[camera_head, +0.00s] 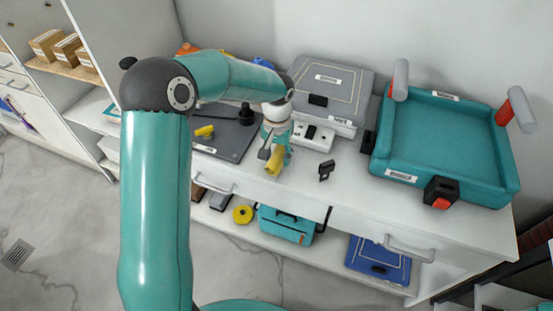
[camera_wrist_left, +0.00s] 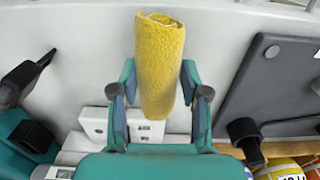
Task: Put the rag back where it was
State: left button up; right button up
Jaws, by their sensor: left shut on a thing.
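The rag is a yellow roll (camera_head: 275,162) held at the end of my left arm, above the front part of the white counter. My left gripper (camera_head: 271,150) is shut on it. In the left wrist view the rag (camera_wrist_left: 160,62) stands out lengthwise between the two teal fingers of the gripper (camera_wrist_left: 160,95), its hollow rolled end away from the palm. Whether the rag touches the counter I cannot tell. My right gripper is not in view.
A dark flat panel (camera_head: 232,142) with a small yellow item (camera_head: 204,131) lies left on the counter (camera_head: 345,190). A white power-strip-like block (camera_head: 313,136), a black clip-like piece (camera_head: 326,170) and a large teal tray (camera_head: 450,140) are to the right. A lower shelf (camera_head: 320,258) holds several things.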

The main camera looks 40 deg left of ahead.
aim_at(277, 153)
pick_arm(q)
notch_tip(277, 153, down, 2)
jog(key=shift+f, duration=0.15)
jog(key=shift+f, duration=0.1)
jog(key=o, duration=1.1)
notch_tip(277, 153, up, 12)
jog(key=shift+r+p, duration=0.2)
jog(key=shift+p, duration=0.1)
